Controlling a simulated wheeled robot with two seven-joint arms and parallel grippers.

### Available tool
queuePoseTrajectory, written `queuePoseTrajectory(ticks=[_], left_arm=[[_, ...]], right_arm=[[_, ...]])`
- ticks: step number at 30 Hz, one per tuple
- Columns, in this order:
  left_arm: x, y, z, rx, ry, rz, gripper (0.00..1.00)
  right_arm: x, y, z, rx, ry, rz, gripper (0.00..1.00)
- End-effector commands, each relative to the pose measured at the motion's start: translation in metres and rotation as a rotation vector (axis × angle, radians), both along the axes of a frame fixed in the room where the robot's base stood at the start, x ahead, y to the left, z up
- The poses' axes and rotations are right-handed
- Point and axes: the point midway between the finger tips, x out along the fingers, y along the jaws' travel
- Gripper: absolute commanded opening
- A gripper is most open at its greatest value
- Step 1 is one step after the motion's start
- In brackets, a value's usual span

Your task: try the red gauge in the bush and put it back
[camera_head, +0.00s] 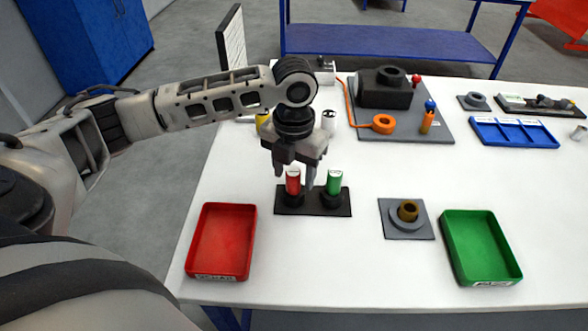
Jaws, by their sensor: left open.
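The red gauge (293,182) stands upright in the left place of a black holder (312,208). A green gauge (334,182) stands upright in the right place. My left gripper (294,177) is open, pointing down over the holder, with its fingers around or just beside the top of the red gauge; I cannot tell whether they touch it. The bush (408,210), a brownish ring, sits in a grey fixture (393,228) to the right of the holder. My right gripper is not in view.
A red tray (250,243) lies left and a green tray (450,249) right. Behind are a grey plate (433,128) with a black block (385,92) and orange ring (383,124), and a blue divided tray (476,124). White table between holder and fixture is clear.

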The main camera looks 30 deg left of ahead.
Motion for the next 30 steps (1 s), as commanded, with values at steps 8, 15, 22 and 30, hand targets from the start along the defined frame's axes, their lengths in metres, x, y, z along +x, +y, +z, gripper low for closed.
queuePoseTrajectory(ticks=[8, 15, 22, 30], left_arm=[[0.001, 0.0, 0.039, -0.002, -0.006, -0.001, 0.52], [0.001, 0.0, 0.099, -0.002, -0.008, -0.001, 0.52], [0.001, 0.0, 0.144, 0.0, -0.005, 0.0, 0.52], [0.0, 0.0, 0.16, 0.0, -0.001, 0.001, 0.52]], right_arm=[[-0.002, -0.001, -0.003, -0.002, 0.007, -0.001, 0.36], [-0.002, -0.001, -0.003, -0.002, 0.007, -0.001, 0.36], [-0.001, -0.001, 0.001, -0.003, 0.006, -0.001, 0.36], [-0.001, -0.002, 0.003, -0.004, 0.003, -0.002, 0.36]])
